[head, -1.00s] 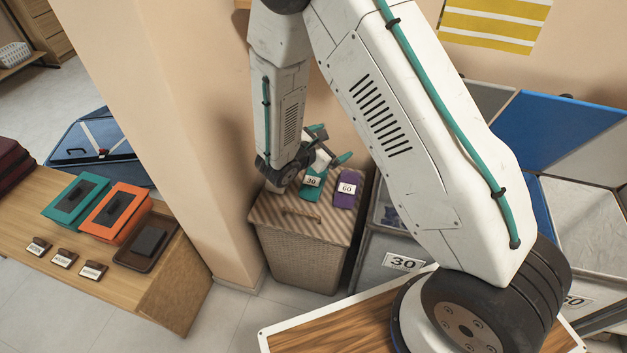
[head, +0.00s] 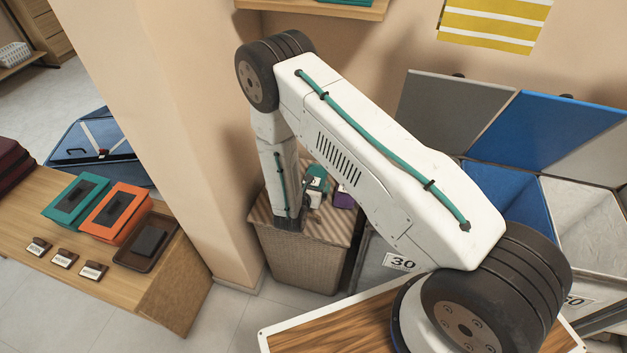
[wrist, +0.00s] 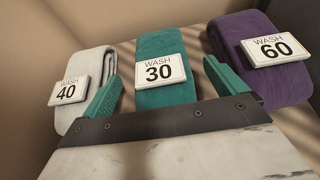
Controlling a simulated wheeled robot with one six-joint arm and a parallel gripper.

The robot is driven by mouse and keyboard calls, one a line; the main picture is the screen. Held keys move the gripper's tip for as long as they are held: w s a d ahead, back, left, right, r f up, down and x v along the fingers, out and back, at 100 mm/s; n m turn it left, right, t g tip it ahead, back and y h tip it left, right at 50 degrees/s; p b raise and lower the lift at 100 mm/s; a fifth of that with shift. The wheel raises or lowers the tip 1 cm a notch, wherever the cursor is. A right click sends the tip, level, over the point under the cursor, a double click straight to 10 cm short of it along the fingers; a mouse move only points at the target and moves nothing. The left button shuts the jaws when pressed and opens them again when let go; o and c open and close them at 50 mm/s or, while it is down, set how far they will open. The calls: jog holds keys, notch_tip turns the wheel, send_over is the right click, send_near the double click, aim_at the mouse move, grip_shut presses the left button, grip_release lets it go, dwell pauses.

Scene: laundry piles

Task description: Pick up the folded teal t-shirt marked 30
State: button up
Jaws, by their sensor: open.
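The folded teal t-shirt (wrist: 160,92) carries a white tag reading WASH 30 and lies in the middle of a row of three folded garments. It also shows partly in the head view (head: 318,176), on the woven hamper's striped lid. My gripper (wrist: 165,82) is open, with one teal finger on each side of the teal t-shirt. The left finger lies between it and a white garment (wrist: 92,66) tagged 40. The right finger lies between it and a purple garment (wrist: 272,85) tagged 60. I cannot tell whether the fingers touch the cloth.
The hamper (head: 300,258) stands beside a wall pillar (head: 170,120). A bin marked 30 (head: 398,262) is to its right, with blue and grey lids behind. A wooden counter (head: 165,285) with teal and orange boxes is at the left. A shelf (head: 320,8) hangs above.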

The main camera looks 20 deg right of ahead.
jog(key=shift+x, duration=0.95)
jog(key=c, duration=1.2)
jog(key=shift+o, duration=0.2)
jog(key=shift+r, duration=0.1)
jog(key=shift+r, duration=0.1)
